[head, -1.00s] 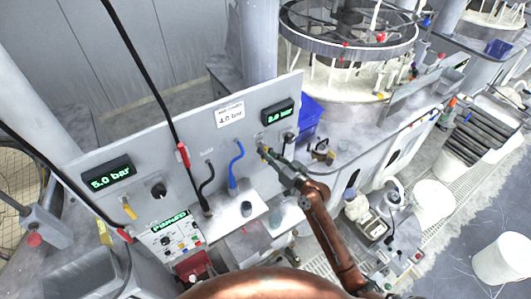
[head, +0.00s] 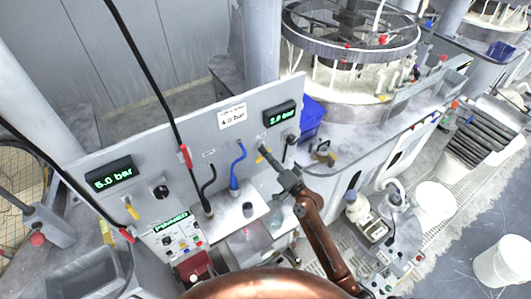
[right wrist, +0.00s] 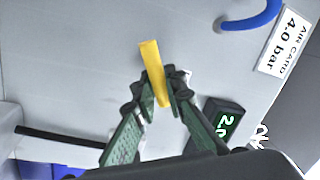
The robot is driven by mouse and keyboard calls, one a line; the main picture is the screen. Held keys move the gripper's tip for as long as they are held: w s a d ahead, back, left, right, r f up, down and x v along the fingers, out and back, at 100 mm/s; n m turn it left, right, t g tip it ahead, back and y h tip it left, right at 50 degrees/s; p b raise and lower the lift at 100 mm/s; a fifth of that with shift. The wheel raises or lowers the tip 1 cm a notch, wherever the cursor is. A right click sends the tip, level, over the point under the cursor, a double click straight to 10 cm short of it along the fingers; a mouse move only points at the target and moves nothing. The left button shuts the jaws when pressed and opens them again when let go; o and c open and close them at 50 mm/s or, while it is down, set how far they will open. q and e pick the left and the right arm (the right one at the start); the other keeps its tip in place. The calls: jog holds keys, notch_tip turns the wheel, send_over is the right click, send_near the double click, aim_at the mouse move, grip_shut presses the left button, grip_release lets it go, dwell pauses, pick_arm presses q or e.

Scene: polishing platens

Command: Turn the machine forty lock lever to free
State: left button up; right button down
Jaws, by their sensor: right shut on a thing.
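A yellow lever (head: 262,156) sits on the grey panel below the 2.0 bar display; it fills the middle of the right wrist view (right wrist: 150,62), slanted. My right gripper (head: 267,151) is at this lever, its dark green fingers (right wrist: 160,92) closed on both sides of it. The lever's far end sticks out past the fingertips. Its pivot is hard to make out. A second yellow lever (head: 131,209) is on the panel's left part, below the 5.0 bar display. My left gripper is not in view.
The 2.0 bar display (head: 282,115) and a 4.0 bar label (head: 232,117) are near the right gripper. A blue hose (head: 236,168) and a black hose (head: 206,190) run down left of it. A blue bin (head: 311,119) stands behind the panel's right edge.

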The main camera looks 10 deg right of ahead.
jog(key=shift+m, duration=0.4)
jog(key=c, duration=2)
grip_release()
jog(key=shift+o, duration=0.2)
jog(key=v, duration=1.2)
jog(key=shift+f, duration=0.1)
